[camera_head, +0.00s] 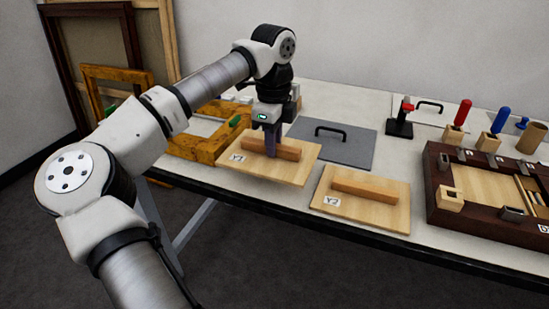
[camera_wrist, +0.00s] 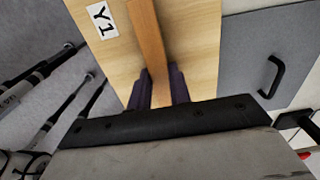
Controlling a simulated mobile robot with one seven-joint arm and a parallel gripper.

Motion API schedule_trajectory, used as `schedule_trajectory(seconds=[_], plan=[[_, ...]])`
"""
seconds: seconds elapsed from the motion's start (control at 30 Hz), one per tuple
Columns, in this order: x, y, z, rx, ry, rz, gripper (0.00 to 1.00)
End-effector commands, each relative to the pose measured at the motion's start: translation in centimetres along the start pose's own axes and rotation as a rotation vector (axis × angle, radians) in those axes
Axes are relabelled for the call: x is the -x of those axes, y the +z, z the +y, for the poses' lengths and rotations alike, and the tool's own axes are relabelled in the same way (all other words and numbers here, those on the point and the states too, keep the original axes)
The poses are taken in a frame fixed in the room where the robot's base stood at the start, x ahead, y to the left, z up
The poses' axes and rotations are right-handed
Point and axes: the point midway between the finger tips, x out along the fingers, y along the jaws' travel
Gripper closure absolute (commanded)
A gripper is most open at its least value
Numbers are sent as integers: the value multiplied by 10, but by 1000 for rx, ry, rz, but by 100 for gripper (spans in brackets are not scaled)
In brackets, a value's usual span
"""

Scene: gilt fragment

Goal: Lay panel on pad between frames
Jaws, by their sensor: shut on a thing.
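A pale wooden panel (camera_head: 285,170) with a raised wooden bar and a label reading Y1 in the wrist view (camera_wrist: 195,45) is at the table's front edge. My gripper (camera_head: 271,150) is shut on the panel's bar (camera_wrist: 147,35), one finger on each side. Whether the panel rests on the table or is slightly raised, I cannot tell. A second similar panel (camera_head: 385,212) lies to its right. A gold-coloured frame (camera_head: 188,147) lies left of and behind the held panel. I cannot make out a pad between frames for certain.
A grey plate (camera_head: 355,151) with a black handle lies just behind and right of the held panel. A black stand (camera_head: 399,127) with a red top is further back. A dark wooden tray (camera_head: 440,215) fills the right. More frames (camera_head: 133,50) lean against the wall.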

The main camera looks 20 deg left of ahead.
Motion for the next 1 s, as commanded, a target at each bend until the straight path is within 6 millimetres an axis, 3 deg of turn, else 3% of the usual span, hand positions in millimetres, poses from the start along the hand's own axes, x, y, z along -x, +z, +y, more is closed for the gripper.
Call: schedule_trajectory(seconds=[0.17, 0.43, 0.8, 0.83, 1.0], plan=[[-12, 0, 0, 0, 0, 0, 100], [-48, 0, 0, 0, 1, 1, 100], [-54, 0, 0, 0, -1, -1, 100], [-54, 0, 0, 0, 0, -1, 79], [-53, 0, 0, 0, 0, 0, 59]])
